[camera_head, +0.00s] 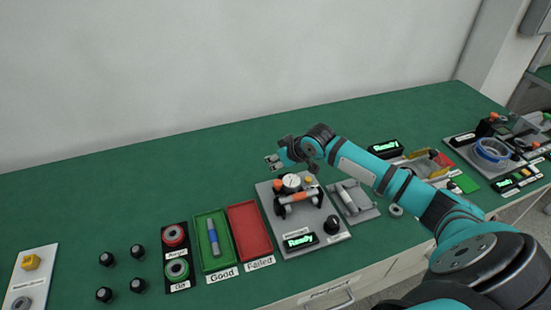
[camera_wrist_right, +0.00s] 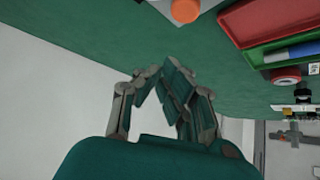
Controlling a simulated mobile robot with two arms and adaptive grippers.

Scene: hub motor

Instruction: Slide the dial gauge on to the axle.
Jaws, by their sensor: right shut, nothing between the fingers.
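The dial gauge (camera_head: 292,181), with a round white face, sits at the back of a grey test stand (camera_head: 330,236). A dark bar with orange parts (camera_head: 298,198) lies across the stand in front of the gauge; I cannot tell whether this is the axle. The gauge appears to be behind the bar, and contact cannot be told. My right gripper (camera_head: 273,161) is shut and empty, behind and above the gauge, clear of it. Its closed fingers also show in the right wrist view (camera_wrist_right: 168,82). My left gripper is not in view.
A green tray (camera_head: 200,222) holding a blue-and-silver shaft (camera_head: 213,238) and a red tray (camera_head: 250,229) stand left of the stand. A grey holder (camera_head: 366,207) is at its right. Several black knobs lie further left. The table behind the trays is clear.

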